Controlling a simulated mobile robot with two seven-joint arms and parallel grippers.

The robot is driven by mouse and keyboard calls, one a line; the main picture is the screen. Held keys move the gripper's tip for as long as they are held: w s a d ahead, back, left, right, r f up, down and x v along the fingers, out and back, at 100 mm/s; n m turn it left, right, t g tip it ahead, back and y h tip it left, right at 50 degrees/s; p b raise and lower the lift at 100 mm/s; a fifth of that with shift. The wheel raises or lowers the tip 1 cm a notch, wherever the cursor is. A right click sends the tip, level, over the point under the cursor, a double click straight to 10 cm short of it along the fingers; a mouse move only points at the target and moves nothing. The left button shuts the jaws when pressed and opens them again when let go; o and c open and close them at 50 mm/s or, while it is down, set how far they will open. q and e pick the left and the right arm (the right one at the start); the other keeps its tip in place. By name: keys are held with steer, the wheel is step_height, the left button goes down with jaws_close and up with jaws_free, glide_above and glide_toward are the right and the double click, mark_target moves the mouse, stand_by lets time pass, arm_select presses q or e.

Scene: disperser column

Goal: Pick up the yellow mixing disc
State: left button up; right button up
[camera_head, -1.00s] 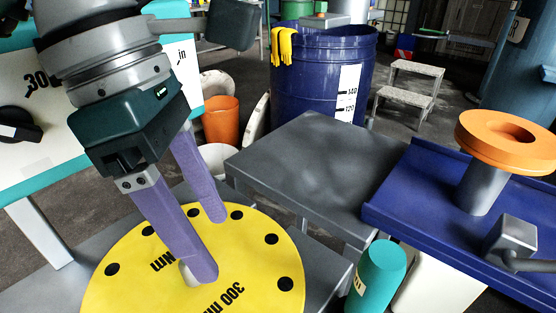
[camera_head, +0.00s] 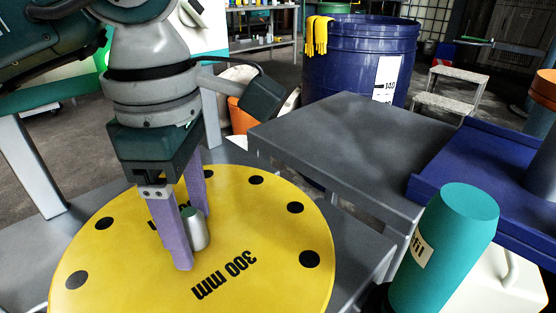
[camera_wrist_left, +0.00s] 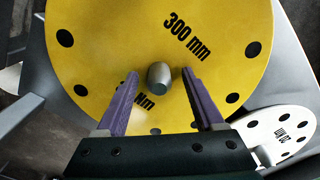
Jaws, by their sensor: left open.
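The yellow mixing disc (camera_head: 265,235) lies flat on a grey table in the head view, marked "300 mm", with black dots around its rim. A short grey metal knob (camera_head: 197,230) stands up from its middle. My left gripper (camera_head: 187,225) is open above the disc, its two purple fingers on either side of the knob. In the left wrist view the knob (camera_wrist_left: 158,75) sits between the fingertips of the left gripper (camera_wrist_left: 158,75), with gaps on both sides. The disc (camera_wrist_left: 110,40) fills much of that view. My right gripper is not in view.
A white disc (camera_wrist_left: 285,128) lies beside the yellow one in the wrist view. A bare grey table (camera_head: 340,140) stands to the right, then a blue table (camera_head: 475,165). A teal bottle (camera_head: 445,240) is at the lower right. A blue drum (camera_head: 360,55) stands behind.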

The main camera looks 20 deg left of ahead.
arm_select(q)
jaws_close()
stand_by(0.6)
steer(key=shift+w, duration=0.1)
stand_by(0.7)
